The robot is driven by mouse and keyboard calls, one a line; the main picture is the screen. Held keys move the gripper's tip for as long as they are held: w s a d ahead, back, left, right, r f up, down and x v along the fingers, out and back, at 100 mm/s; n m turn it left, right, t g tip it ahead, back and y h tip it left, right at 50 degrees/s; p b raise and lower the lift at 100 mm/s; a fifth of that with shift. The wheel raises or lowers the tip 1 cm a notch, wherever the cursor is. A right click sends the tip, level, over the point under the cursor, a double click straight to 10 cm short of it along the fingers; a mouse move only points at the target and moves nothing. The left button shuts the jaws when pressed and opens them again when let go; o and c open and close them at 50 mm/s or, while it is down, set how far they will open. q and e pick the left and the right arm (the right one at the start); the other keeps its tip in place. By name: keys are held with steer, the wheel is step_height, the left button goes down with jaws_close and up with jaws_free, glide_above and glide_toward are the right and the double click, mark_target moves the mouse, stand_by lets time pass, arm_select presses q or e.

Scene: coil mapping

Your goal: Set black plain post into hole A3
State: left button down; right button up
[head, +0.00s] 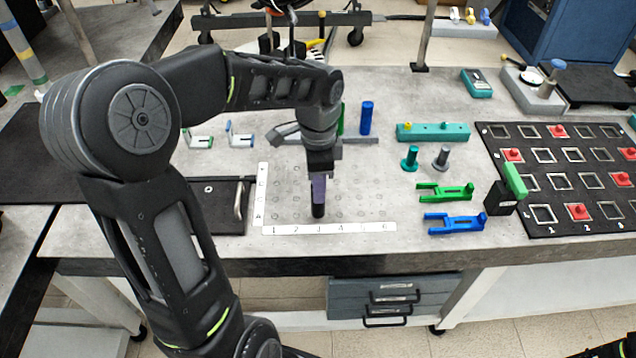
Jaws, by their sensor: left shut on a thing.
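My left gripper (319,190) points down over the front part of the hole board (362,190) and is shut on the black plain post (318,210). The post is upright, its lower end at the front row of holes, above the number 3 of the front label strip (345,228). A letter strip (261,195) runs along the board's left side. I cannot tell whether the post's tip is in a hole or just over it; the hole under it is hidden.
Right of the board stand a teal post (410,158), a grey post (441,158), a green bracket (445,192) and a blue bracket (455,222). A blue cylinder (366,118) stands behind the board. A black grid panel (570,170) lies at the right.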

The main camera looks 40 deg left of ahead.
arm_select(q)
steer(key=c, duration=1)
jaws_free()
step_height(320, 180, up, 8)
steer(key=shift+f, duration=0.1)
steer(key=shift+f, duration=0.1)
